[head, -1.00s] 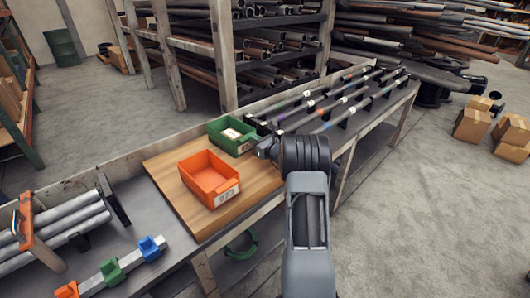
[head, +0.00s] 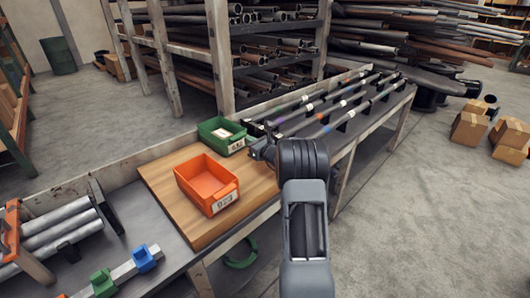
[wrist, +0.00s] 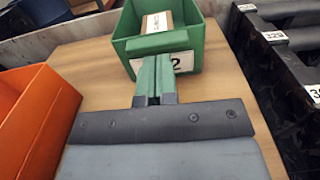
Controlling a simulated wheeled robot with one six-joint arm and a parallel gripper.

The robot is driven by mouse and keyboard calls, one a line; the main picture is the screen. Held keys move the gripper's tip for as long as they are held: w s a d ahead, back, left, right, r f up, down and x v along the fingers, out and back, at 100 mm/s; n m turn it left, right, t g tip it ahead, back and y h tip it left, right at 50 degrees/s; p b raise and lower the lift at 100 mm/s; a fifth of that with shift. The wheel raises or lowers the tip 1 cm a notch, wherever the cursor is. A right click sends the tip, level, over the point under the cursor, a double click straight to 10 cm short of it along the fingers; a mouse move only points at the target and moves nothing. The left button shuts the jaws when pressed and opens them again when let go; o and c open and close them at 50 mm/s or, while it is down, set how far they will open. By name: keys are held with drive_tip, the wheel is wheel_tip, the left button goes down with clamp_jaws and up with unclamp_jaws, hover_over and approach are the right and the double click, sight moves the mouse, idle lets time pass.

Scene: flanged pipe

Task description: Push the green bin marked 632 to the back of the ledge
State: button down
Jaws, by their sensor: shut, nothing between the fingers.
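The green bin (head: 222,134) stands upright at the back right of the wooden board, with a small labelled carton in it. Its front label reads 632 in the head view. In the wrist view the green bin (wrist: 188,40) is straight ahead, and a "2" shows beside my fingers. My gripper (wrist: 156,62) is shut and empty, its two fingers side by side at the bin's front face; they look to be touching it. In the head view my gripper (head: 256,150) is just in front of and right of the bin, its fingertips hard to make out.
An orange bin (head: 207,183) stands left of the green one on the wooden board (head: 160,193). Black racks holding rods (head: 340,117) stand close on the right. A low grey wall runs behind. Pipes (head: 55,235) lie at the left.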

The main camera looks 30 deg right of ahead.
drive_tip(key=v, duration=1)
drive_tip(key=shift+s, duration=0.4)
drive_tip(key=s+a+r+n+g+y+p, duration=0.1)
drive_tip(key=s+a+r+n+g+p, duration=0.1)
drive_tip(key=a+n, duration=0.3)
drive_tip(key=s+a+r+n+g+y+p, duration=0.2)
drive_tip(key=a+n+g, duration=0.3)
drive_tip(key=a, duration=0.5)
drive_tip(key=s+a+r+n+g+y+p, duration=0.2)
drive_tip(key=s+a+r+n+g, duration=0.1)
drive_tip(key=a+n, duration=0.3)
drive_tip(key=shift+s+a+r, duration=0.35)
drive_tip(key=shift+a+r, duration=0.05)
drive_tip(key=shift+a, duration=0.3)
drive_tip(key=shift+s+a+r, duration=0.35)
drive_tip(key=shift+a+r, duration=0.05)
drive_tip(key=shift+a, duration=0.25)
drive_tip(key=s+a+r+n+g+h+p, duration=0.1)
drive_tip(key=s+r+n+g+h+p, duration=0.1)
drive_tip(key=s+n, duration=0.6)
drive_tip(key=s+a+r+n+g+h+p, duration=0.1)
drive_tip(key=s+r+n+g+h+p, duration=0.1)
drive_tip(key=s+n+h, duration=0.4)
drive_tip(key=s+r+n+p, duration=0.1)
drive_tip(key=s+n+p, duration=0.1)
drive_tip(key=n, duration=0.1)
drive_tip(key=shift+a+n+h+p, duration=0.25)
drive_tip(key=shift+n+h+p, duration=0.15)
